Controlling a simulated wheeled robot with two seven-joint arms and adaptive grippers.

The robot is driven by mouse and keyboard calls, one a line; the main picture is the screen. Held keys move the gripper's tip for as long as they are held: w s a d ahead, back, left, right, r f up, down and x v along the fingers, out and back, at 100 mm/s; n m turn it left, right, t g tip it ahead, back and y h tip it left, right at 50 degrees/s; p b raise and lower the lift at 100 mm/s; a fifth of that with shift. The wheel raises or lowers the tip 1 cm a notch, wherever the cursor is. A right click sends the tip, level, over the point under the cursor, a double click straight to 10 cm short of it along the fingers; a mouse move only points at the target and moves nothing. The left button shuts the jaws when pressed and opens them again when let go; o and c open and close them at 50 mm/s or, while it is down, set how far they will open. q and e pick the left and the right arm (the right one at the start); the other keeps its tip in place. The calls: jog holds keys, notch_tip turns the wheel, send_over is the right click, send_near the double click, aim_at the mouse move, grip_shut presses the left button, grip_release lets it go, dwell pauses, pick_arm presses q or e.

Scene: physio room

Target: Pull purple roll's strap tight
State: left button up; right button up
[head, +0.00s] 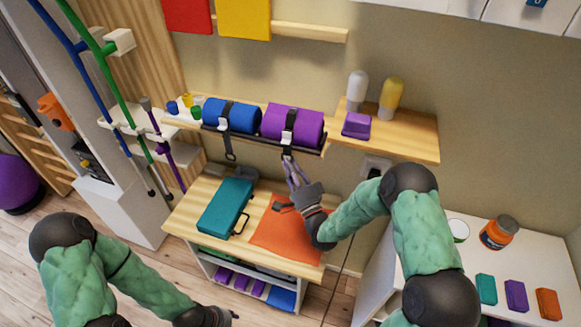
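The purple roll (307,126) lies on a black rack on the wall shelf, right of the blue roll (238,116). A dark strap with a pale buckle (289,120) goes around the purple roll, and its tail (287,151) hangs below the rack. My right gripper (287,163) reaches up from below, with its fingertips at the lower end of this tail. Whether the fingers are closed on it is too small to tell. My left gripper (222,316) is low at the bottom edge, far from the rolls, and its fingers are hardly visible.
Below is a wooden cabinet with a teal case (226,205) and an orange cloth (283,232). A purple block (356,125) and two bottles stand on the shelf's right. A white table (475,262) is at right. Poles stand at left.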

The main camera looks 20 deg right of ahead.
jog(key=shift+f, duration=0.1)
grip_shut()
notch_tip(320, 180, down, 6)
jog(key=b, duration=0.7)
jog(key=shift+f, duration=0.25)
jog(key=o, duration=0.6)
grip_release()
jog(key=shift+s, duration=0.1)
